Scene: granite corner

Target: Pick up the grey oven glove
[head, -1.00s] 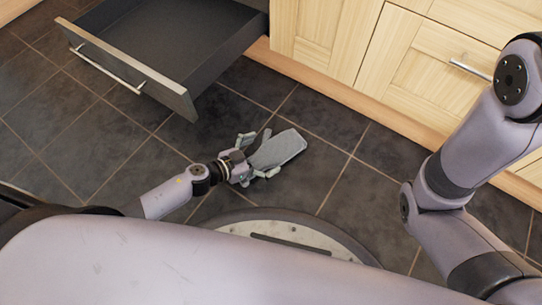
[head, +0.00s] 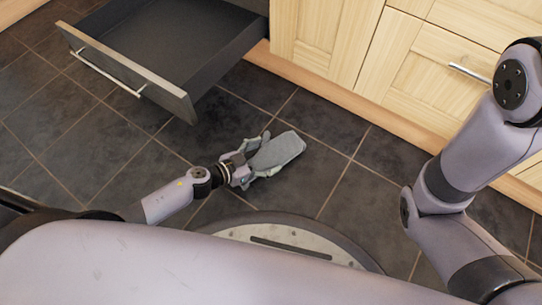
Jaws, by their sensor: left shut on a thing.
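The grey oven glove (head: 279,150) is low over or on the dark tiled floor, in the middle of the head view. My left gripper (head: 258,158) reaches in from the left and is shut on the near left end of the glove. The rest of the glove sticks out to the upper right beyond the fingers. I cannot tell whether the glove touches the floor. My right gripper is out of view; only the right arm shows at the right edge.
An open, empty dark drawer (head: 165,50) juts out at the upper left, its front panel (head: 125,72) near my left arm. Closed wooden cabinets (head: 400,60) line the back. Tiled floor (head: 345,185) to the right of the glove is clear.

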